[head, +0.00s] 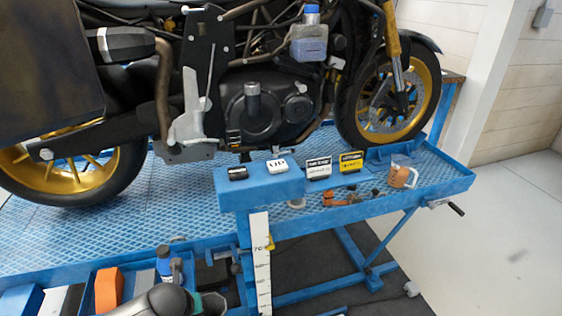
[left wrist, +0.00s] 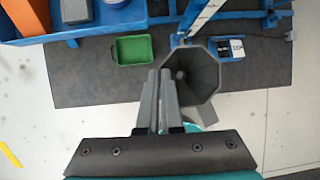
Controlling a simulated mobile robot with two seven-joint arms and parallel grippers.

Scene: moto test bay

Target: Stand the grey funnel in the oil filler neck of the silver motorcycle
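The grey funnel (left wrist: 203,84) is in the left wrist view, its wide eight-sided mouth turned towards the camera. My left gripper (left wrist: 161,76) is closed at the funnel's left edge and appears to pinch its wall; the exact contact is hidden. In the head view a grey rounded part of my left arm shows at the bottom edge, well below and in front of the motorcycle. The silver motorcycle (head: 207,62) stands on the blue lift (head: 195,200). A dark upright cylinder on its engine side, apparently the oil filler neck (head: 252,98), is clear. My right gripper is out of view.
A blue raised shelf (head: 262,190) with small labelled boxes stands before the engine. An orange-filled jug (head: 400,177) is on the lift's right. A green tray (left wrist: 133,51) lies on the dark mat.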

